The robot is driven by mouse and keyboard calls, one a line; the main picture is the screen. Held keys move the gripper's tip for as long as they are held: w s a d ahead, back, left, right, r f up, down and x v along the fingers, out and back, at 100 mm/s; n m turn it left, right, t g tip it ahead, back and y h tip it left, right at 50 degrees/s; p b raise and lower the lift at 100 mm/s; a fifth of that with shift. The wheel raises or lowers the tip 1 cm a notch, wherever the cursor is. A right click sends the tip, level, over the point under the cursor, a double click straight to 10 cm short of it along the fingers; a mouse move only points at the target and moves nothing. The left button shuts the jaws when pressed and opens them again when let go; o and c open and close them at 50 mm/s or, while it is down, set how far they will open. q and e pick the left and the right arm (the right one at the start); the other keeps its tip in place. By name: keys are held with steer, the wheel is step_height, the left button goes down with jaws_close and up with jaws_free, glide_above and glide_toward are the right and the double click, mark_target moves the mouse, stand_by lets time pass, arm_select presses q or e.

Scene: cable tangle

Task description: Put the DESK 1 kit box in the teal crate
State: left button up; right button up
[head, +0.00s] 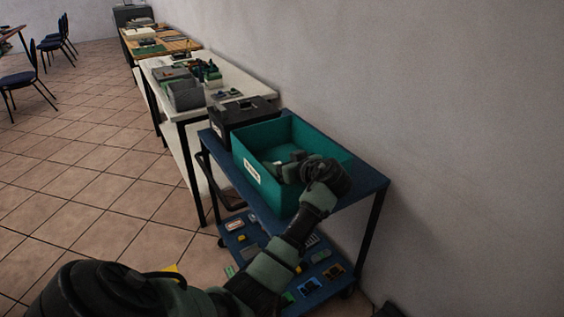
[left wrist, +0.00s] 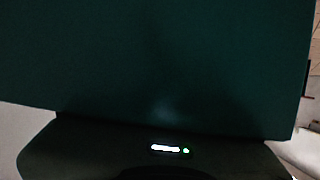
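The teal crate (head: 262,183) stands on the top shelf of a blue cart and has a white label on its near side. My left arm reaches in over its right front corner, and my left gripper (head: 284,170) is at or inside the crate opening. Its fingers are too small and dark to tell whether they are open or shut. In the left wrist view a dark teal surface (left wrist: 160,65), apparently a crate wall, fills most of the picture close up. I cannot make out the DESK 1 kit box. My right gripper is not in view.
A black open-topped box (head: 226,118) stands behind the crate. The cart's lower shelf (head: 240,240) holds several small parts. A white table (head: 228,82) with grey boxes stands beyond, and a wall runs along the right. Tiled floor (head: 110,170) at left is free.

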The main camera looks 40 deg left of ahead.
arm_select(q)
steer(key=shift+s+f, duration=0.25)
steer(key=shift+f, duration=0.75)
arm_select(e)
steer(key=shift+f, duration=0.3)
arm_select(q)
steer(key=shift+r, duration=0.3)
steer(key=r+p+v, duration=0.1)
steer(key=p+v, duration=0.5)
steer(key=v, duration=0.6)
steer(key=shift+w+r, duration=0.3)
steer(key=shift+w, duration=0.05)
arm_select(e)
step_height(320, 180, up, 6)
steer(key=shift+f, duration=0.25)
arm_select(q)
steer(key=shift+d, duration=0.1)
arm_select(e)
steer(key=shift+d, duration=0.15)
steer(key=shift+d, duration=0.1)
